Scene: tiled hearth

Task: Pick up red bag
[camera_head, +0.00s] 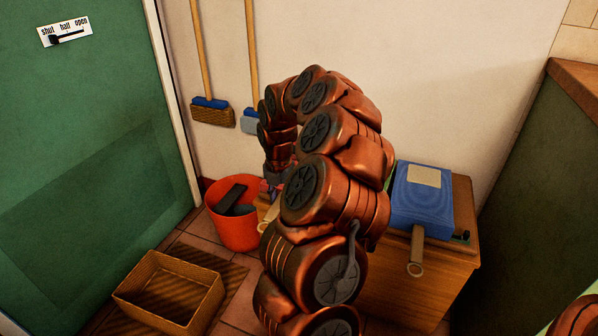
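A small reddish-pink patch (266,187) shows just right of the bucket, partly behind my arm; it may be the red bag, but too little of it shows to be sure. No other red bag is in view. My arm curves up and over, then down toward that patch. My gripper (276,178) is at the arm's far end, mostly hidden behind the nearer arm links. I cannot tell whether its fingers are open or shut, or whether it touches the patch.
An orange-red bucket (238,236) holds a dark object. A wicker basket (143,306) sits on a brown mat at the front left. A blue dustpan-like thing (420,204) lies on a wooden chest (405,290). Two brooms (212,112) hang by the green door (80,150).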

